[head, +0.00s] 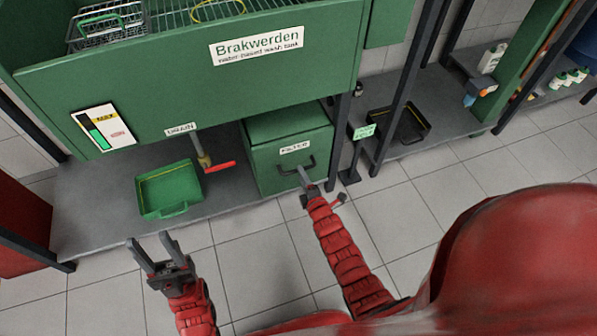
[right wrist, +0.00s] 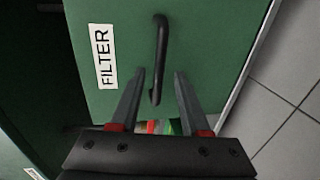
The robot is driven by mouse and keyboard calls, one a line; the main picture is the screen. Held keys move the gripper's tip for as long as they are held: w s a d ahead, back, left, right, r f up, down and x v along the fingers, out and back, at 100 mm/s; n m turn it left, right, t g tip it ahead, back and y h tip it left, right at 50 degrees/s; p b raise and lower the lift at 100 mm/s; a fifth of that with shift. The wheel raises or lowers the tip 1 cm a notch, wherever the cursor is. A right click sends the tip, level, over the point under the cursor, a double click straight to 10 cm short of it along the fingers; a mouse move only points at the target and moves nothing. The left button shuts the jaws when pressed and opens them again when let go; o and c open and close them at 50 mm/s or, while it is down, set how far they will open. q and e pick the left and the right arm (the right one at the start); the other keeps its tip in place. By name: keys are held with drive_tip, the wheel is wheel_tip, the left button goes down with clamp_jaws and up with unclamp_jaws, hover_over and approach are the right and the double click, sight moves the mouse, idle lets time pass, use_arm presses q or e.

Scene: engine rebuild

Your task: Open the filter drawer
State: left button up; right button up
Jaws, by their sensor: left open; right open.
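The filter drawer (head: 291,160) is a green box front with a white FILTER label, under the wash tank. It looks shut. Its dark bar handle (head: 297,168) shows in the head view, partly behind my right gripper. In the right wrist view the handle (right wrist: 160,60) stands out from the drawer front (right wrist: 190,40), and its near end lies between the fingertips. My right gripper (right wrist: 157,80) is open with a finger on each side of the handle; whether they touch it I cannot tell. My left gripper (head: 150,245) is open and empty over the floor, left of the drawer.
A dark post with a green tag (head: 362,132) stands right of the drawer. The tiled floor in front is clear.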

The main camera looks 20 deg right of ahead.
drive_tip(key=shift+b+x, duration=0.35)
drive_tip(key=shift+x, duration=1.55)
drive_tip(key=shift+r, duration=0.1)
drive_tip(key=shift+c, duration=0.3)
clamp_jaws()
